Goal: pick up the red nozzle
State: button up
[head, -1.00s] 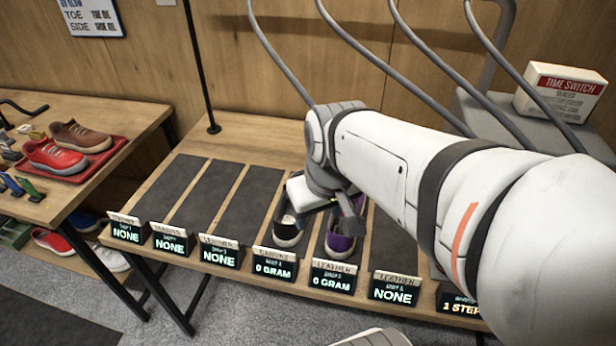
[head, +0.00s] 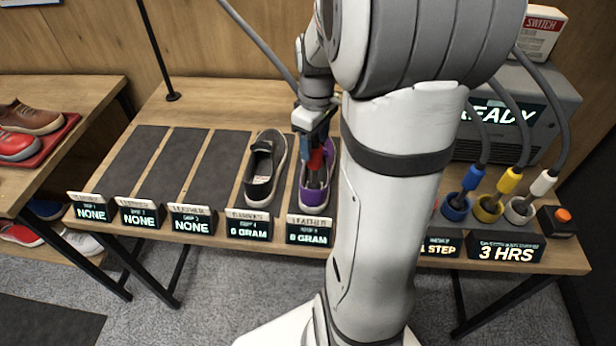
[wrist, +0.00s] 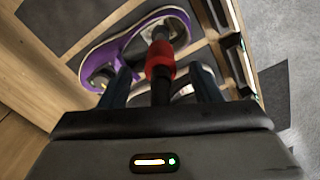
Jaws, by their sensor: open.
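The red nozzle (head: 316,162) stands upright in the purple shoe (head: 307,197), its dark tip inside the shoe opening. It also shows in the wrist view (wrist: 160,58), with a black lower part running back between my fingers. My gripper (wrist: 162,82) is open, with one finger on each side of the nozzle and a gap showing on both sides. In the head view my gripper (head: 316,138) points down over the purple shoe, and my arm hides what lies to the right of it.
A black shoe (head: 264,168) stands close on the left. Blue (head: 472,176), yellow (head: 509,180) and white (head: 543,183) nozzles stand in holders at right, near an orange button (head: 563,215). Small display signs line the front edge. The left mats are bare.

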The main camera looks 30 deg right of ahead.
aim_at(315, 151)
notch_tip(315, 151, down, 3)
jog(key=shift+f, duration=0.15)
jog(key=shift+c, duration=0.2)
grip_shut()
dwell(0.4)
